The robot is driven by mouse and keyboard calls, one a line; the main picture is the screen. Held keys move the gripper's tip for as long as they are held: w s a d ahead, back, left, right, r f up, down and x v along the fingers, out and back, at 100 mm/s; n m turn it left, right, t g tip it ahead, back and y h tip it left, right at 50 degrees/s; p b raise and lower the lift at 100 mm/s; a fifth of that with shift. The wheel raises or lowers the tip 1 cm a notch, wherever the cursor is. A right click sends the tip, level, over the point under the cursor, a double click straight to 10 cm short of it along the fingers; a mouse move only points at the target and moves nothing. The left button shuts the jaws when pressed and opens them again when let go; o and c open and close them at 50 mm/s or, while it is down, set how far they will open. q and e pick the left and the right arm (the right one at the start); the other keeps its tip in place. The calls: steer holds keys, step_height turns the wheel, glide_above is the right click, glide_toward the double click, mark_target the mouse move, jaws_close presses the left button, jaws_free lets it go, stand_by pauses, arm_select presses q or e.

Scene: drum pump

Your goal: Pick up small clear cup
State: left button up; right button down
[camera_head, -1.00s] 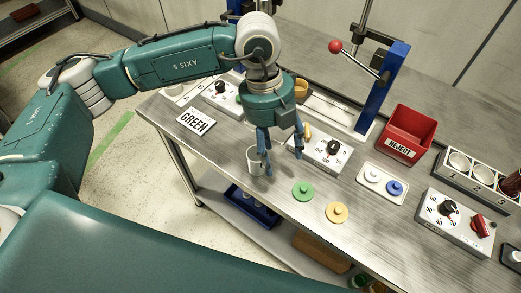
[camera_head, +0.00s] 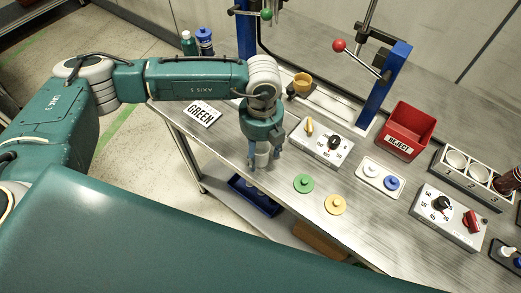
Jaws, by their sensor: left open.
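The small clear cup (camera_head: 262,160) stands upright near the front edge of the metal table, partly hidden by my left gripper. My left gripper (camera_head: 264,158) points down from above at the cup. Its blue fingers are open, one on each side of the cup. I cannot tell whether the fingers touch it. My right gripper is not in view.
A green disc (camera_head: 303,184) and a yellow disc (camera_head: 335,205) lie right of the cup. A dial box (camera_head: 320,142) stands behind them. A red REJECT bin (camera_head: 406,128) and a blue-framed press (camera_head: 385,85) stand farther back.

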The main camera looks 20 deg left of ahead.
arm_select(q)
steer(key=shift+f, duration=0.3)
steer(key=c, duration=0.9)
